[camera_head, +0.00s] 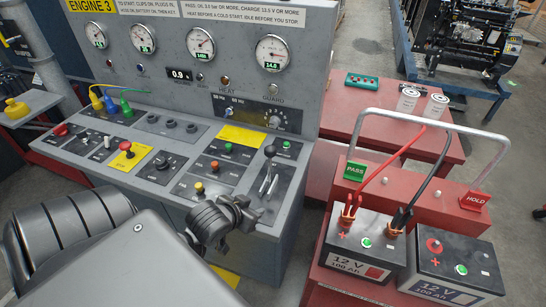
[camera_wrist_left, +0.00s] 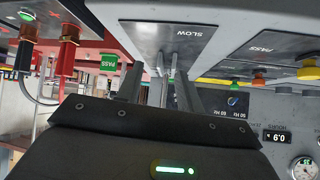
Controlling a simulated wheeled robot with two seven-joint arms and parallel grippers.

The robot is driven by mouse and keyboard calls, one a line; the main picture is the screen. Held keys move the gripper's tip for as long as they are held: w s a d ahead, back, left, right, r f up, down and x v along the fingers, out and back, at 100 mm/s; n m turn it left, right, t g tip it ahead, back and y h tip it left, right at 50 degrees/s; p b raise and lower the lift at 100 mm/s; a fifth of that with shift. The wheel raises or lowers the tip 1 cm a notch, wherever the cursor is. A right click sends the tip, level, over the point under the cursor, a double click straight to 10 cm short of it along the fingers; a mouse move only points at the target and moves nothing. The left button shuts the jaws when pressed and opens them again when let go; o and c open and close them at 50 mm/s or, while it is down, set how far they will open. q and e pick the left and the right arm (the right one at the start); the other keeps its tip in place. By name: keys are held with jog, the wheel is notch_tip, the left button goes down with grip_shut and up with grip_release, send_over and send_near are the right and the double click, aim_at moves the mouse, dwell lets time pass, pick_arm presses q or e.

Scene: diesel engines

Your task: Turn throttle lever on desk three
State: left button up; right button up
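The throttle lever (camera_head: 269,152) has a black knob on a thin stem and stands on a dark slotted plate (camera_head: 284,176) at the right end of the Engine 3 desk (camera_head: 316,150). My left gripper (camera_head: 243,205) is just in front of this plate, below the lever in the picture. In the left wrist view, my left gripper (camera_wrist_left: 160,82) points at the plate marked SLOW (camera_wrist_left: 200,30), seen upside down. Its two dark fingers are apart, with narrow grey parts visible between them. I cannot tell whether a finger touches the lever. My right gripper is out of view.
Left of the lever are buttons, including a red one (camera_head: 214,165) and a yellow one (camera_head: 199,187). Gauges (camera_head: 272,53) line the upright panel behind. A red cart with batteries (camera_head: 365,243) stands close to the desk's right. Grey floor shows between them.

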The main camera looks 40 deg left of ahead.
aim_at(270, 158)
pick_arm(q)
jog(key=w+a+r+n+t, duration=0.1)
jog(key=w+a+r+t, duration=0.25)
jog(key=w+r, duration=0.4)
jog(key=x, duration=0.4)
jog(key=r+x, duration=0.1)
jog(key=x, duration=0.1)
jog(key=shift+w+a, duration=0.35)
jog(key=shift+w, duration=0.15)
jog(key=shift+x, duration=0.95)
jog(key=shift+f, duration=0.15)
